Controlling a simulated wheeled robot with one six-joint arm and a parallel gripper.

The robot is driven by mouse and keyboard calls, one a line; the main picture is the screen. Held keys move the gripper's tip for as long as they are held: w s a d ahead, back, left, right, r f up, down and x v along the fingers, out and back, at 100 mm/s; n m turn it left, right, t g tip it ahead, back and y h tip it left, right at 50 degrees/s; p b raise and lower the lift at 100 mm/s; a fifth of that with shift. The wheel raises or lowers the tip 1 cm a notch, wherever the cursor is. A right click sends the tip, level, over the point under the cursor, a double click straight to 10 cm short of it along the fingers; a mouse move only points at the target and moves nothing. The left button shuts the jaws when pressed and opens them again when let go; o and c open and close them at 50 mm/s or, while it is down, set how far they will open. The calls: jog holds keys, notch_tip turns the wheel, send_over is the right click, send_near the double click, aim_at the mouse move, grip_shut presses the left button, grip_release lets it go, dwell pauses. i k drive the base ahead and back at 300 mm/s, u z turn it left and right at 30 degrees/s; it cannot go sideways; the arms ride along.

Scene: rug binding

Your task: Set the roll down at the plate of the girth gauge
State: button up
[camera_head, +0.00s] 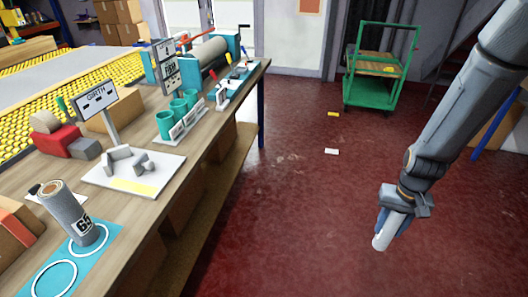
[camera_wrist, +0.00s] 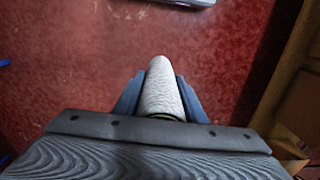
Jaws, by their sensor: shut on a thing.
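My gripper (camera_head: 388,222) is shut on a pale grey roll (camera_head: 380,242) and holds it over the red floor, right of the workbench and well apart from it. In the wrist view the ribbed grey roll (camera_wrist: 162,88) sits between the two blue fingers; its lower part is hidden by the gripper body. The girth gauge, marked by a GIRTH sign (camera_head: 97,97), stands on the bench. Its white plate (camera_head: 105,185) carries grey angled blocks (camera_head: 128,158) and a yellow strip (camera_head: 133,185). No roll lies on the plate.
A grey roll marked 65 (camera_head: 68,215) stands tilted on a blue mat (camera_head: 100,250) with white rings. Teal cups (camera_head: 178,112) stand behind the plate. A red and grey device (camera_head: 65,140) is at its left. A green cart (camera_head: 380,70) stands far off; the floor between is mostly clear.

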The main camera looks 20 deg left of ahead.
aim_at(124, 166)
jog(key=k, duration=0.35)
jog(key=u, duration=1.35)
jog(key=i, duration=0.2)
jog(key=u, duration=0.2)
